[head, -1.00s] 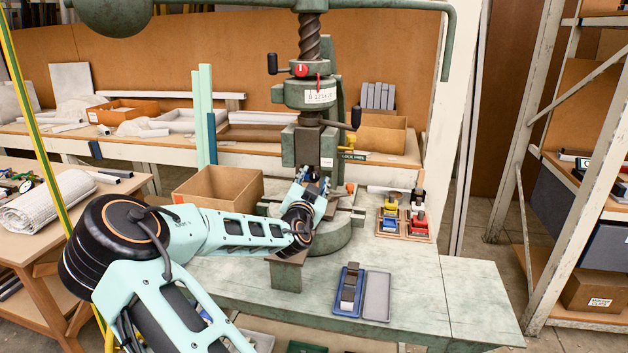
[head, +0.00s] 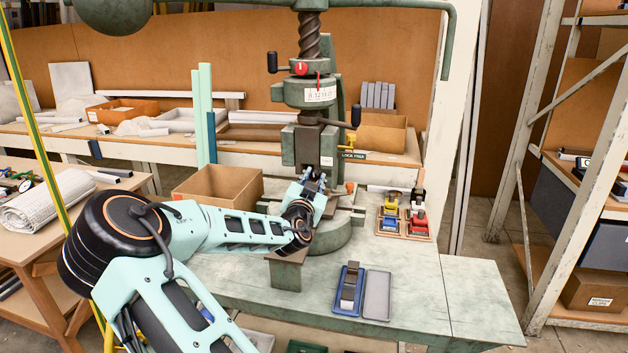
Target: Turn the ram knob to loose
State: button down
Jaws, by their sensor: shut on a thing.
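The green fly press (head: 302,145) stands on the bench with its threaded screw and ram above the round base. My gripper (head: 316,178) is at the front of the lower ram, pointing up and away from the camera. Its fingers are shut on a small part there, which fits the ram knob. The knob is mostly hidden by the fingers, so its turn and any marks on it cannot be read. A small white label (head: 326,161) is on the ram just above the fingers.
A red knob (head: 301,69) and scale plate sit higher on the press. A yellow-tipped lever is by the lock/free plate (head: 353,155). A blue tray (head: 347,303) lies in front; coloured tools (head: 404,212) stand right.

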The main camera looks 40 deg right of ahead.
jog(key=n+b, duration=0.1)
jog(key=n, duration=0.3)
jog(key=shift+w+a, duration=0.1)
jog(key=n+b, duration=0.1)
jog(key=n, duration=0.3)
jog(key=shift+g, duration=0.3)
jog(key=n, duration=0.4)
jog(key=shift+n, duration=0.4)
jog(key=shift+n+g+b, duration=0.3)
jog(key=shift+n+b, duration=0.05)
jog(key=shift+n, duration=1.35)
jog(key=c, duration=1.7)
grip_release()
jog(key=shift+a, duration=0.15)
